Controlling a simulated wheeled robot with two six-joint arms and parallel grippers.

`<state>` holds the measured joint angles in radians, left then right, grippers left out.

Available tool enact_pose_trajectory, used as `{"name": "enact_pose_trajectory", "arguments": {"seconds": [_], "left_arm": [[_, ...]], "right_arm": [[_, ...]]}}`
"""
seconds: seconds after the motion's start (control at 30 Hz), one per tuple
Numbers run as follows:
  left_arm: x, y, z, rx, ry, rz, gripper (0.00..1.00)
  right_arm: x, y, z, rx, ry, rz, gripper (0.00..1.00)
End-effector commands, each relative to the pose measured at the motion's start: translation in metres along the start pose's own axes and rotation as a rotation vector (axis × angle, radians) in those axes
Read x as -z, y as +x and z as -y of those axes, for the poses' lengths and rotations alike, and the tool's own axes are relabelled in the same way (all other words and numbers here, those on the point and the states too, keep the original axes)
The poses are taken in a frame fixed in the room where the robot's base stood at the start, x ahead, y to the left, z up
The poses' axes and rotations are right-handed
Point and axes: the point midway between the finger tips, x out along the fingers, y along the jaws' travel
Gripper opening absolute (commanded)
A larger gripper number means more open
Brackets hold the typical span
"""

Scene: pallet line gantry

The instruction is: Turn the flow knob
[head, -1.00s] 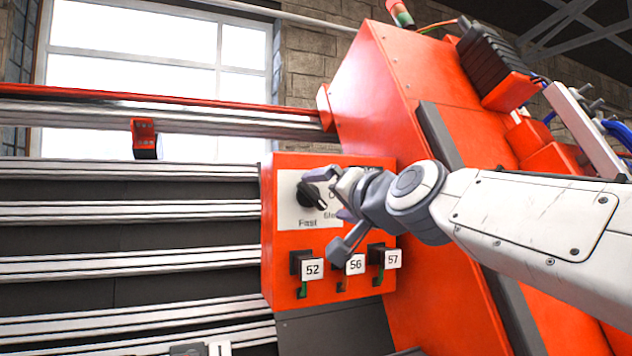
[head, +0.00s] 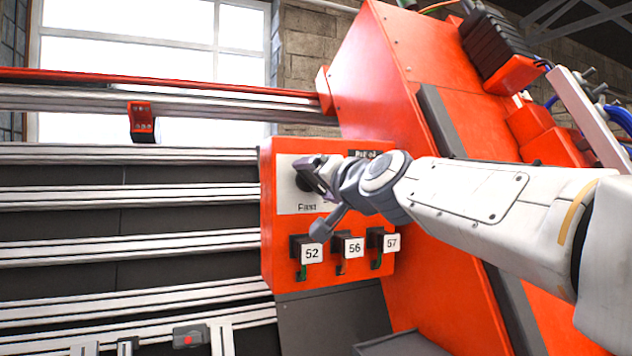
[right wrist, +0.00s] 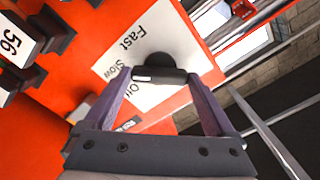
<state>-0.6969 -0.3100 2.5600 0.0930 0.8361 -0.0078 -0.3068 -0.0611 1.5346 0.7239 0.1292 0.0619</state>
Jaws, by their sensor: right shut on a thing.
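The flow knob (head: 301,179) is black and sits on a white label plate (head: 290,203) on the orange control box. My right gripper (head: 316,176) reaches it from the right and hides most of it in the head view. In the right wrist view the knob's round base (right wrist: 160,58) and grip bar show, with one finger of my right gripper (right wrist: 161,76) at each end of the bar. The gripper is shut on the knob. The bar's white mark faces the side with the words Slow and Off; Fast is printed beside them. My left gripper is not in view.
Below the knob, tags 52 (head: 312,254), 56 (head: 353,247) and 57 (head: 391,243) hang on black switches on the orange box (head: 268,240). A large orange machine housing (head: 385,75) rises behind my right arm. Metal rails (head: 120,195) run across the left.

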Motion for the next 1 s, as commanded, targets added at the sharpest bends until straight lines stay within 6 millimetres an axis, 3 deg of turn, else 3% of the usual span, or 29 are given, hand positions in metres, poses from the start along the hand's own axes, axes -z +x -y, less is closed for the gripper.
{"name": "enact_pose_trajectory", "arguments": {"seconds": [0.37, 1.0], "left_arm": [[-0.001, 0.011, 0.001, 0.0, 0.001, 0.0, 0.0], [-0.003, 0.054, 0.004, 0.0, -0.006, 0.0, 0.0]], "right_arm": [[-0.001, 0.0, -0.001, 0.001, -0.157, 0.0, 0.34], [-0.002, 0.0, -0.002, 0.001, -0.66, 0.0, 0.34]]}}
